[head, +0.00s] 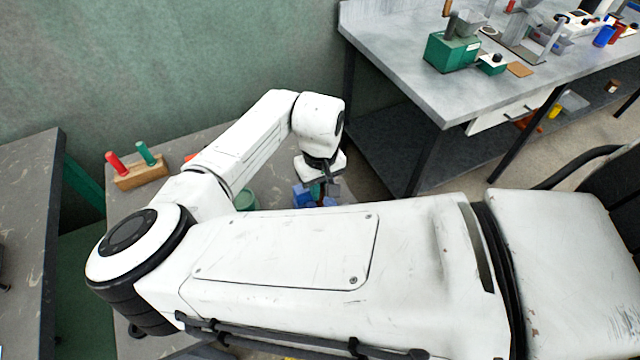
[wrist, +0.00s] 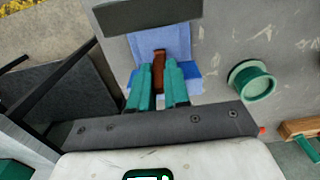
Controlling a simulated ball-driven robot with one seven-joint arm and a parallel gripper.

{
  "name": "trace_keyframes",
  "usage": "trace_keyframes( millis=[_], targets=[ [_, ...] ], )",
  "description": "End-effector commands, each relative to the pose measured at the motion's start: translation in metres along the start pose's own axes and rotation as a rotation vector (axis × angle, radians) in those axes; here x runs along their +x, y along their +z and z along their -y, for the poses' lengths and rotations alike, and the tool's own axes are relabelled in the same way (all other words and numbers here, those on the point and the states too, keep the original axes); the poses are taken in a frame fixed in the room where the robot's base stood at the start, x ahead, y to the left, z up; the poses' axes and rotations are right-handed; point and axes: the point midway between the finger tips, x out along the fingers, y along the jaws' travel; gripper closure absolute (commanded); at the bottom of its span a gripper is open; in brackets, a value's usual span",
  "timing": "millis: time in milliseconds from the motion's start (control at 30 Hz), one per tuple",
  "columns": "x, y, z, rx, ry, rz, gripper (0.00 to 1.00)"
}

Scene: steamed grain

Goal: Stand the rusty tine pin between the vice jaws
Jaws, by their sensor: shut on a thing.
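The rusty tine pin (wrist: 158,60) is a small red-brown piece between the teal fingertips of my gripper (wrist: 162,80) in the wrist view. My gripper is shut on it. The blue vice (wrist: 180,43) lies directly behind the pin and fingertips. In the head view the vice (head: 301,196) shows below my gripper (head: 318,187), partly hidden by my arm. The pin's lower end and the gap between the jaws are hidden, so I cannot tell whether the pin is between the jaws or touching them.
A green round container (wrist: 252,82) stands right of the vice in the wrist view. A wooden block (head: 141,174) with red and green handles sits at the bench's left. A separate grey bench (head: 400,65) at the right holds a green machine (head: 452,52).

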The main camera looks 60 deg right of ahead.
Motion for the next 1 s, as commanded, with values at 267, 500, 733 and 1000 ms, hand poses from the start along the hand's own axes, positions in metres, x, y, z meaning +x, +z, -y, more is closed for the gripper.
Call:
trace_keyframes(
  millis=[267, 500, 733, 1000],
  targets=[
    [0.0018, -0.0003, 0.0, 0.0, 0.001, -0.001, 1.0],
    [0.0043, -0.0003, 0.0002, 0.001, 0.0, -0.001, 0.73],
    [0.0042, -0.0002, 0.0002, 0.001, 0.0, -0.001, 0.58],
    [-0.0009, -0.0004, 0.0, 0.001, 0.001, -0.002, 0.58]
  ],
)
